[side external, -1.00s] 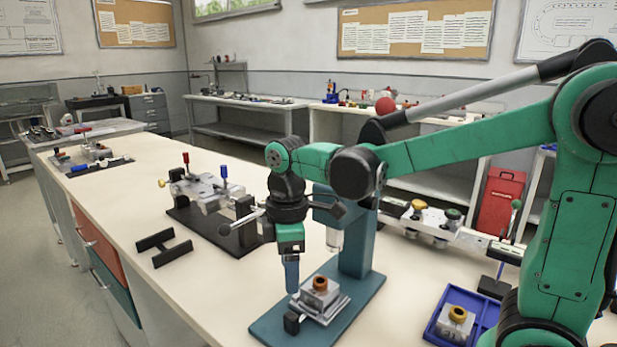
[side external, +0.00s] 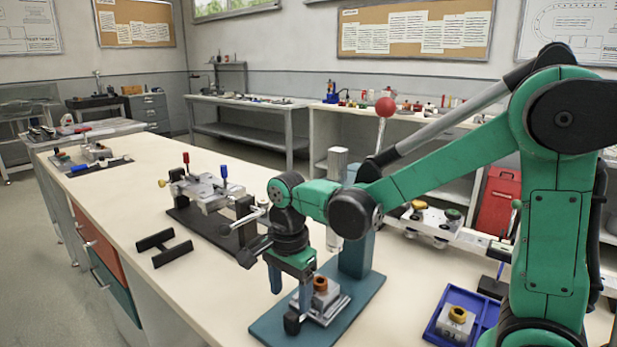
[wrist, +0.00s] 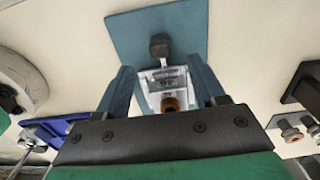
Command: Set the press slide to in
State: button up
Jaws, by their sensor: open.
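The press stands on a teal base plate (side external: 268,332) with a teal column (side external: 357,255), partly hidden by my arm. Its metal slide (side external: 325,309) lies on the plate in front of the column. It carries a block with an orange-brown ring (side external: 320,284) on top and a black knob (side external: 292,323) at its front end. My gripper (side external: 290,297) is open, pointing down above the slide's front part. In the wrist view, the fingers (wrist: 160,66) stand either side of the slide (wrist: 167,76), with the knob (wrist: 160,45) beyond the tips. Contact cannot be told.
A red-ball lever (side external: 385,107) rises behind my arm. A blue tray (side external: 436,327) with a ringed block stands at the right. A clamp fixture (side external: 205,190) and a black H-shaped piece (side external: 164,247) lie left of the press. The bench's front left is clear.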

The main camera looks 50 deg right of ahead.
aim_at(291, 315)
jog(key=shift+f, duration=3)
jog(key=shift+c, duration=0.2)
grip_shut()
